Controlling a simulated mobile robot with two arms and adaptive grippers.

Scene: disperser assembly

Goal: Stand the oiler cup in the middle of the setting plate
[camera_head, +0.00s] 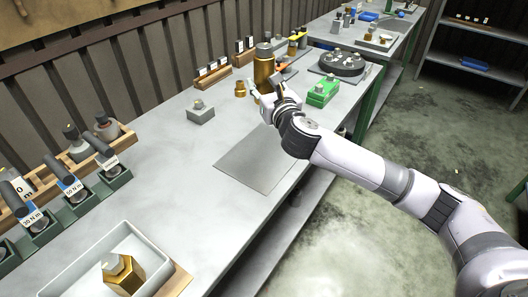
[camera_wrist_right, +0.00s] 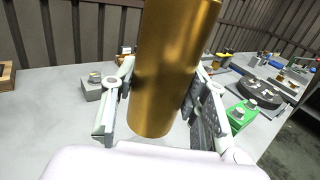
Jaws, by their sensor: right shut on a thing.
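The oiler cup, a tall brass cylinder (camera_head: 263,68), is upright or nearly so in my right gripper (camera_head: 266,92). In the right wrist view the same brass cylinder (camera_wrist_right: 172,62) fills the middle, with a finger on each side. My right gripper is shut on it. Whether its base is clear of the bench is hard to tell. The setting plate, a flat grey square (camera_head: 252,165), lies bare on the bench, nearer to the camera than the gripper. My left gripper is in neither view.
A grey block (camera_head: 200,114) stands left of the gripper and a green block (camera_head: 322,93) right of it. A small brass piece (camera_head: 240,89) is close beside the cylinder. A pale tray (camera_head: 72,284) with a brass hex part (camera_head: 124,274) is at the near left. The bench around the plate is mostly clear.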

